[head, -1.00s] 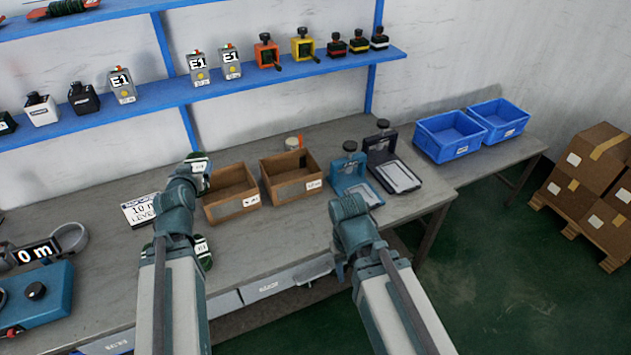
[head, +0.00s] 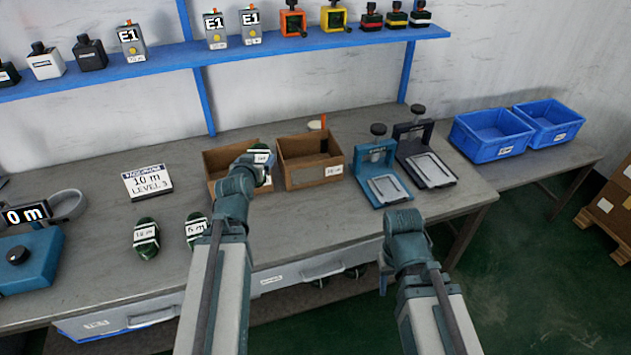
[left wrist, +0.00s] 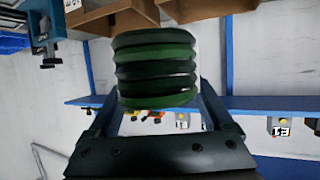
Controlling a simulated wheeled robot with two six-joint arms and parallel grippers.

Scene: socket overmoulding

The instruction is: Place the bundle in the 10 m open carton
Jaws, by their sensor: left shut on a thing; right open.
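My left gripper (head: 258,167) is shut on a dark green coiled bundle (head: 265,158) with a white label. In the head view the bundle appears above the right part of the left open brown carton (head: 226,192), close to the right open carton (head: 312,175). In the left wrist view the green coil (left wrist: 155,65) sits between the fingers. Both cartons have white labels too small to read surely. My right gripper (head: 386,282) is open and empty in front of the bench, partly hidden by its wrist.
Two more green bundles (head: 146,234) (head: 196,229) lie on the bench by a "10 m LEVEL 3" sign (head: 148,182). A blue press (head: 383,178) and a dark press (head: 425,160) stand right of the cartons. Blue bins (head: 490,140) are farther right. A blue shelf (head: 160,65) runs above.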

